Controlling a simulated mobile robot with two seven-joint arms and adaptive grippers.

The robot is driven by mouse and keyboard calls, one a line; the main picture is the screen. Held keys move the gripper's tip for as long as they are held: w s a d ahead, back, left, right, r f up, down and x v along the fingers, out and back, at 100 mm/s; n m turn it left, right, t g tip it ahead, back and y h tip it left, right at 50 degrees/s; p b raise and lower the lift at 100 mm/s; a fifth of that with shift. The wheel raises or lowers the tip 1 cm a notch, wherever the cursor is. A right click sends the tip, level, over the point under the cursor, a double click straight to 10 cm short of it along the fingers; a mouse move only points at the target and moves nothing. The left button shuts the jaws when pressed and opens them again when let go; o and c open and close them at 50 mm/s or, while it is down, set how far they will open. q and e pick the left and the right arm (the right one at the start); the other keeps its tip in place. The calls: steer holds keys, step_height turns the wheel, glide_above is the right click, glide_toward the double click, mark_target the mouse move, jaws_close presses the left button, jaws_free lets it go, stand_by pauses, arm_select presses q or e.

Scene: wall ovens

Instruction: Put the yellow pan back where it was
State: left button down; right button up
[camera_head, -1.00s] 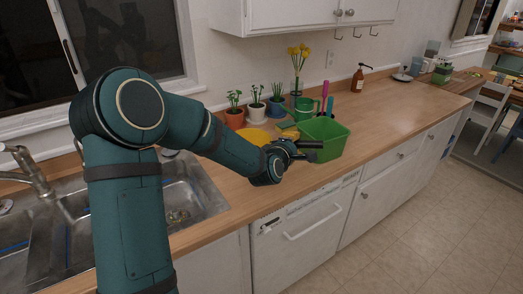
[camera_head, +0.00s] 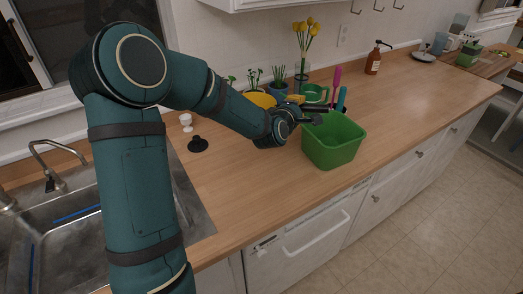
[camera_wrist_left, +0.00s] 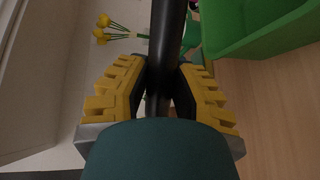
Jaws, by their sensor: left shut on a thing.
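The yellow pan (camera_head: 260,98) shows in the head view as a yellow rounded edge behind my left arm, in front of the potted plants. Most of it is hidden by my arm. My left gripper (camera_head: 300,107) is over the counter, just left of and behind the green bin. In the left wrist view, the yellow-padded fingers of this gripper (camera_wrist_left: 160,92) are shut on a dark handle (camera_wrist_left: 166,35), which looks like the pan's. The pan's body is not visible there. I cannot tell whether the pan touches the counter. My right gripper is not in view.
The green bin (camera_head: 334,142) stands close to my left gripper. Behind are potted plants, a vase of yellow flowers (camera_head: 304,50) and a green watering can (camera_head: 316,94). The sink (camera_head: 55,225) is at left.

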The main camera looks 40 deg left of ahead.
arm_select(q)
step_height(320, 180, down, 10)
steer(key=shift+r+b, duration=0.15)
steer(key=shift+b, duration=0.25)
steer(key=shift+s, duration=0.1)
